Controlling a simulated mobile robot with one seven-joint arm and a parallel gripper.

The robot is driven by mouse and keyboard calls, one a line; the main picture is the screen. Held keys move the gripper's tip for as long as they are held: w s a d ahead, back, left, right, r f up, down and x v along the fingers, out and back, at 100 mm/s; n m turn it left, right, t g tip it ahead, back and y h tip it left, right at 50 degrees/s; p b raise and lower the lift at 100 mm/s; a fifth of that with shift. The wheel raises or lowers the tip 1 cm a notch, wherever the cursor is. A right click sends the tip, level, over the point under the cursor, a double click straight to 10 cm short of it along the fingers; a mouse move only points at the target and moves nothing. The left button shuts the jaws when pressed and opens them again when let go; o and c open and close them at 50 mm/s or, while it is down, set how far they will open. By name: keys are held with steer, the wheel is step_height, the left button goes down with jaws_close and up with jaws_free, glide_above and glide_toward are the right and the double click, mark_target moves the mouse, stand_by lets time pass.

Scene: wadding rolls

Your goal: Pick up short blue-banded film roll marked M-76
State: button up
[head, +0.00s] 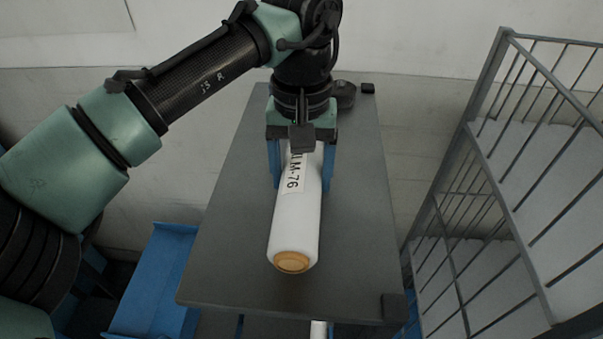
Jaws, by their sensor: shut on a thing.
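A white roll (294,228) with a label reading M-76 and an orange-brown end cap lies lengthwise over the grey table (235,250), its near end toward me. My gripper (301,172) comes down from above, with its blue fingers on both sides of the roll, and is shut on it. The roll's far part is hidden under my gripper. No blue band shows on the visible part. I cannot tell whether the roll touches the table top.
A grey wire rack (480,190) stands close on the right. A blue frame (160,280) is at the lower left. A small dark object (345,94) lies at the table's far edge. Part of another white roll (318,330) shows below the near edge.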

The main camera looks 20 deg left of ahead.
jaws_close()
steer(key=shift+w+r, duration=0.1)
